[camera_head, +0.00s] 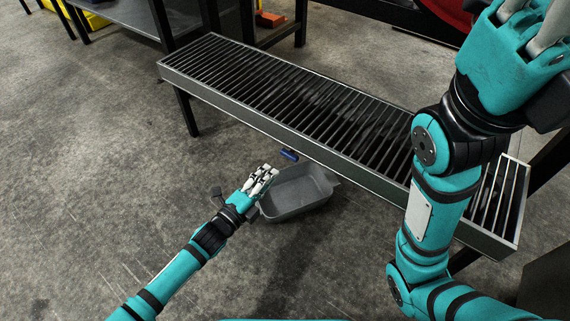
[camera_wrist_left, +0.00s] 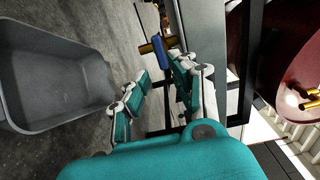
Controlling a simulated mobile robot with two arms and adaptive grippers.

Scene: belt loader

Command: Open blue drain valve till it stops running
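The blue drain valve handle (camera_head: 289,155) shows small under the near edge of the slatted conveyor frame. In the left wrist view the blue handle (camera_wrist_left: 160,52) sits by brass fittings (camera_wrist_left: 147,48), ahead of my fingers. My left gripper (camera_head: 265,175) is open and empty, a little left of and nearer than the handle, apart from it. In the wrist view its fingers (camera_wrist_left: 158,88) are spread. A grey tub (camera_head: 300,208) stands on the floor beside my left gripper and also fills the left of the wrist view (camera_wrist_left: 75,105). No running liquid can be made out. My right gripper (camera_head: 530,22) is at the upper right, its fingertips cut off.
The slatted metal frame (camera_head: 215,95) runs diagonally above the floor on dark legs (camera_head: 187,112). A dark red rounded body with brass fittings (camera_wrist_left: 307,97) is at the right of the wrist view. The concrete floor (camera_head: 90,150) at the left is clear.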

